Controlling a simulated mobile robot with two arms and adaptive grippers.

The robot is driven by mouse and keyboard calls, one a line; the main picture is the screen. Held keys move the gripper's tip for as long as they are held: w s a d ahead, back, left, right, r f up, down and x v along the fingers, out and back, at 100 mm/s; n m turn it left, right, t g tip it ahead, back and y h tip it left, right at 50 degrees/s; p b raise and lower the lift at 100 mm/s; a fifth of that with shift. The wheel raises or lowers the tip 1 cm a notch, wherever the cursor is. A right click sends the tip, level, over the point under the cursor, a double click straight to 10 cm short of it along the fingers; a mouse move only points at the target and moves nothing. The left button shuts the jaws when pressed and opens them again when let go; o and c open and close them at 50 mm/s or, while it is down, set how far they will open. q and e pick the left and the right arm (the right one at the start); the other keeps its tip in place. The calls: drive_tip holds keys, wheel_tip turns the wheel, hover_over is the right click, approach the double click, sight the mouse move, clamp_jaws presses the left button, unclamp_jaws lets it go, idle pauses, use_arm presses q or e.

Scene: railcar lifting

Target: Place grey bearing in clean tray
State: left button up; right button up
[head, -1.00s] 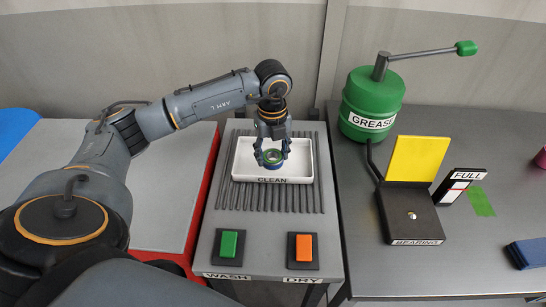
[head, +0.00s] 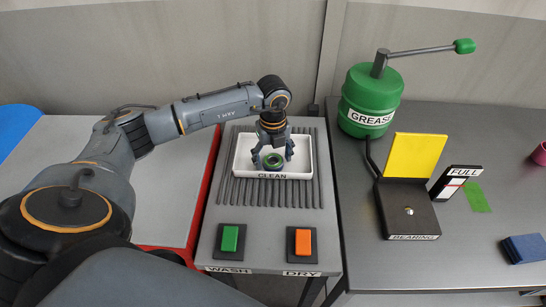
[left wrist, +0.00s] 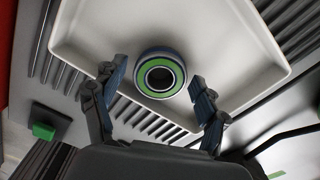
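The bearing (head: 272,162) is a ring with a green face and a grey-blue outer side. It lies flat in the white tray labelled CLEAN (head: 303,160), and also shows in the left wrist view (left wrist: 160,54) on the floor of the tray (left wrist: 225,40). My left gripper (head: 273,153) is just above the bearing. In the left wrist view its fingers (left wrist: 159,80) are spread, with a visible gap on each side of the ring, and hold nothing. My right gripper is not in view.
The tray stands on a ribbed bench with a green WASH button (head: 229,239) and an orange DRY button (head: 303,242) in front. To the right are a green grease can (head: 369,98), a BEARING stand with a yellow plate (head: 415,155) and a blue block (head: 525,249).

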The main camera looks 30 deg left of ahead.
sight(273, 160)
use_arm(q)
drive_tip(key=shift+r, duration=0.1)
drive_tip(key=shift+r, duration=0.25)
drive_tip(key=shift+w+r, duration=0.1)
drive_tip(key=shift+r, duration=0.2)
wheel_tip(273, 160, up, 11)
drive_tip(key=b, duration=0.2)
drive_tip(key=shift+b, duration=0.4)
